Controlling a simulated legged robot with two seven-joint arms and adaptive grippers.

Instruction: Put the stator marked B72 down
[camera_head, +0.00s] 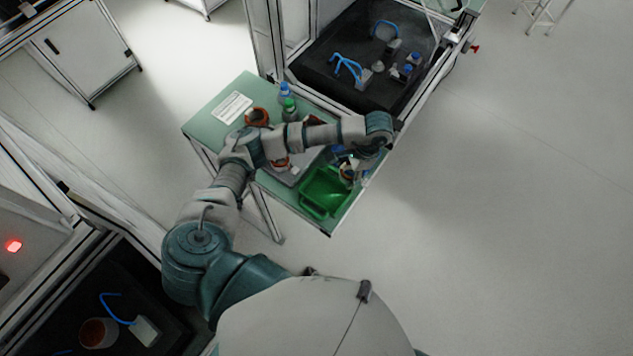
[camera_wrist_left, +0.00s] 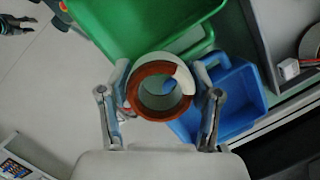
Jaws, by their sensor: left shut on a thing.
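My left gripper (camera_head: 349,166) is shut on a stator (camera_head: 346,174), a ring with red-brown windings and a pale grey shell. In the left wrist view the stator (camera_wrist_left: 143,92) sits between the two fingers (camera_wrist_left: 160,105), its round opening facing the camera. No B72 mark is readable on it. The gripper holds it over the front right end of the green table, beside the green bin (camera_head: 322,192). In the left wrist view, the green bin (camera_wrist_left: 130,25) is beyond the stator, and a blue bin (camera_wrist_left: 232,98) lies behind it and to the right. My right gripper is not seen.
A grey tray (camera_head: 302,173) lies under my left arm, partly hidden. A red-brown ring (camera_head: 257,116), bottles (camera_head: 288,103) and a white sheet (camera_head: 232,107) stand or lie farther back on the table. A framed black-floored station (camera_head: 345,45) adjoins the table.

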